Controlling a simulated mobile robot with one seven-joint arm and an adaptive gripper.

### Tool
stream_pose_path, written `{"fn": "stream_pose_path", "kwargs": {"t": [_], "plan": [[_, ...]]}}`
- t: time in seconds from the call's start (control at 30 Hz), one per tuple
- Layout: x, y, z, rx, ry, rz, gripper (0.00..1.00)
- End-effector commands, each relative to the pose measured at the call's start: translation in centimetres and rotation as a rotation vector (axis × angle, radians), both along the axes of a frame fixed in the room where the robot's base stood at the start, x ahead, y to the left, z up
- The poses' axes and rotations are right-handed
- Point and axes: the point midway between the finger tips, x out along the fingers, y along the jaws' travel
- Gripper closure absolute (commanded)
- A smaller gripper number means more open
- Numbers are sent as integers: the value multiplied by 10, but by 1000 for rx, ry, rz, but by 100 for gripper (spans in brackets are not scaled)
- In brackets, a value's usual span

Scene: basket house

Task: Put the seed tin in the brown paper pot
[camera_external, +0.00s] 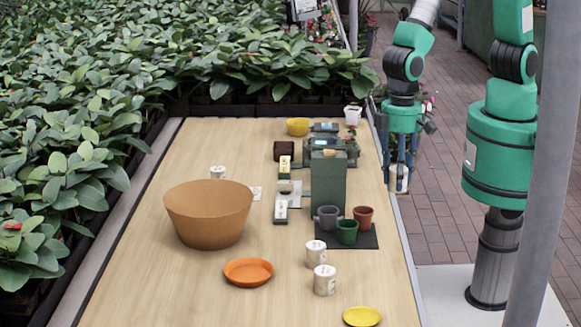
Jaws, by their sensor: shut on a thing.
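My gripper (398,186) points down at the right edge of the table, near its far half. It is shut on a small pale and brownish thing (402,179), largely hidden by the fingers; I cannot tell for sure that it is the seed tin. A large tan bowl (208,213) stands at the left.
A tall dark green box (328,183) stands between my gripper and the table's middle. Small grey, green and terracotta pots stand on a dark mat (366,238). White printed cylinders (325,281), an orange saucer (248,272) and a yellow saucer (362,317) are nearer the front. The front left is clear.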

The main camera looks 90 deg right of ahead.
Motion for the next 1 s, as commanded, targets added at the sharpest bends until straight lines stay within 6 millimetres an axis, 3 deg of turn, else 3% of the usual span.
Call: {"fn": "stream_pose_path", "kwargs": {"t": [0.5,1.0], "plan": [[126,23,8,-3,5,-356,90],[245,20,8,-7,9,-700,90]]}}
